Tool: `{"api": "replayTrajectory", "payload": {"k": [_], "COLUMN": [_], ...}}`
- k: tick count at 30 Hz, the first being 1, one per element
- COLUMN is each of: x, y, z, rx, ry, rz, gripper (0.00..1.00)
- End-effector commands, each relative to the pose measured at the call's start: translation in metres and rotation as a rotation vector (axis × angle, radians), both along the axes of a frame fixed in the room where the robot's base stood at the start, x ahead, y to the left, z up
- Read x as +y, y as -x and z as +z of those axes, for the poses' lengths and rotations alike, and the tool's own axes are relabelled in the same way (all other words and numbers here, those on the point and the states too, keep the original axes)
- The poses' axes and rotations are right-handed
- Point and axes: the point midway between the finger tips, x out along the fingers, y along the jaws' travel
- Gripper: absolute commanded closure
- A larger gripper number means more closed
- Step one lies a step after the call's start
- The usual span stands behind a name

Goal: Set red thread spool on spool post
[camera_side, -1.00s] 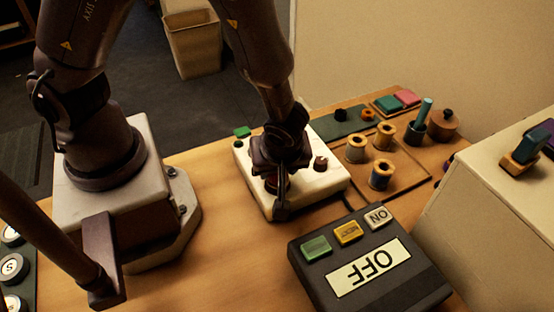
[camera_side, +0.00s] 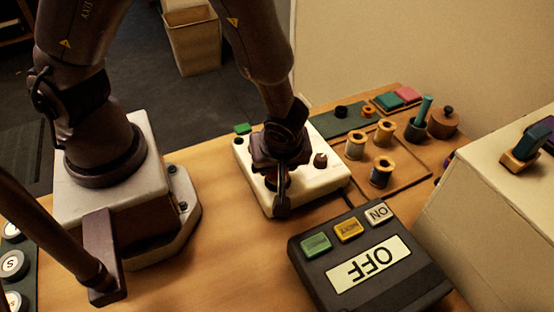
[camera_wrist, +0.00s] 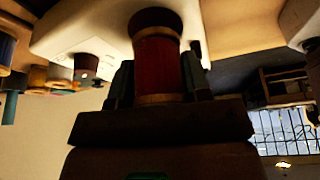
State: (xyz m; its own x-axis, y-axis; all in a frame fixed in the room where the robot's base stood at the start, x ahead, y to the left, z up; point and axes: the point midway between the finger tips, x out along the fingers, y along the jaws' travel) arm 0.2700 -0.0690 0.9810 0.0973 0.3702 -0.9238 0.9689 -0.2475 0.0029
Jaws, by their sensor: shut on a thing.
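The red thread spool (camera_wrist: 158,72) is between the two fingers of my gripper (camera_wrist: 158,82) in the wrist view, and they are shut on it. A dark round part (camera_wrist: 155,20) shows at the spool's far end. I cannot tell whether it is the spool's own rim or part of the post. In the side view my gripper (camera_side: 281,195) is over the left part of the white box (camera_side: 310,182), with the spool mostly hidden behind the fingers. I cannot make out the spool post separately. A short brown peg (camera_side: 320,160) stands on the right part of the box.
Several thread spools (camera_side: 381,171) stand on a wooden board right of the white box. A dark pot with a teal stick (camera_side: 423,113) and a round lidded pot (camera_side: 443,124) are behind them. A black button box (camera_side: 370,265) stands in front, reading OFF upside down.

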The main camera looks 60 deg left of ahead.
Motion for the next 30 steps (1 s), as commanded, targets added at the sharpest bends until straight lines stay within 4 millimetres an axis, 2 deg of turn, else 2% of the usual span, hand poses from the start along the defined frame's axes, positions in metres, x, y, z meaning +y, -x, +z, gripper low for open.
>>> {"api": "replayTrajectory", "payload": {"k": [27,28,30], "x": [0.000,-0.001,0.000], "y": [0.000,0.000,0.000], "z": [-0.012,-0.012,-0.012], "rx": [0.001,0.000,0.000], "ry": [0.000,0.001,0.001], "rz": [-0.002,-0.001,-0.001], "gripper": [0.80,0.49,0.45]}}
